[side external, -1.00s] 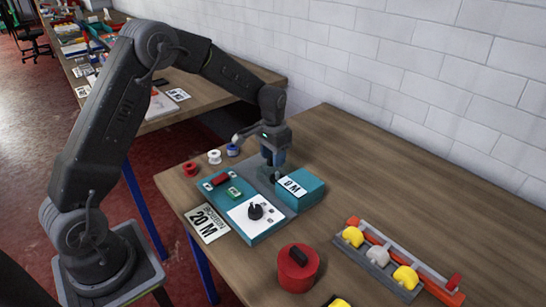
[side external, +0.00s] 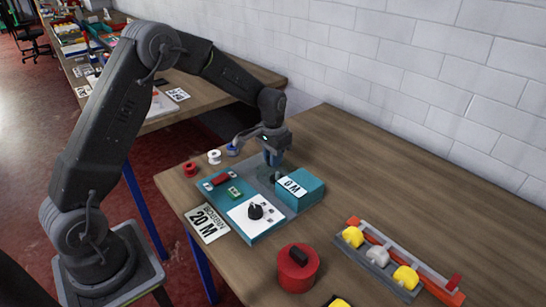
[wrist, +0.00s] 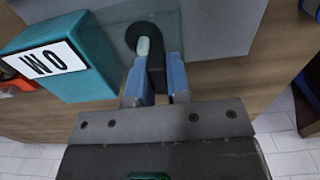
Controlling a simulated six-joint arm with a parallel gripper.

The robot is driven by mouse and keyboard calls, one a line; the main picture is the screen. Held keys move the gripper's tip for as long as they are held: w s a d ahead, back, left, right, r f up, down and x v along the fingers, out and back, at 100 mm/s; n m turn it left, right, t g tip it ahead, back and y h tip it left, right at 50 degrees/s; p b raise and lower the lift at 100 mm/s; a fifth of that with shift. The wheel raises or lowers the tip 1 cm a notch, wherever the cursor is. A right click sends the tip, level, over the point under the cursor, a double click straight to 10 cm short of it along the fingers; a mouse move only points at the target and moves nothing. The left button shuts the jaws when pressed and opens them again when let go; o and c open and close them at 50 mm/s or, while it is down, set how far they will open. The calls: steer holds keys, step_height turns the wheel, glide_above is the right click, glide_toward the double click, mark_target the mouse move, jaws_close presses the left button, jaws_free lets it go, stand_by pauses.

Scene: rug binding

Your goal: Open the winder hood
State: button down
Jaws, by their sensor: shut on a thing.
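The winder (side external: 262,231) is a teal unit on the wooden table, with a white panel, a black knob (side external: 255,211) and a grey section at its back. A teal box (side external: 308,194) with a white label stands at its right and also shows in the wrist view (wrist: 88,75). My gripper (side external: 273,168) is low over the grey back section. In the wrist view my blue fingers (wrist: 158,64) are shut on a dark upright piece (wrist: 155,72) beside a pale rounded tip, over a round black base (wrist: 146,34). I cannot tell which part is the hood.
Red, white and blue spools (side external: 214,157) stand at the back left. A "20 M" card (side external: 207,223) lies at the front left. A red lidded pot (side external: 298,268) stands in front. A rack with yellow and white pieces (side external: 385,258) is at the right.

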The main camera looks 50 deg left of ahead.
steer(key=a, duration=0.7)
steer(key=shift+a, duration=0.25)
steer(key=c, duration=1.1)
jaws_free()
step_height(320, 180, up, 14)
steer(key=shift+f, duration=0.1)
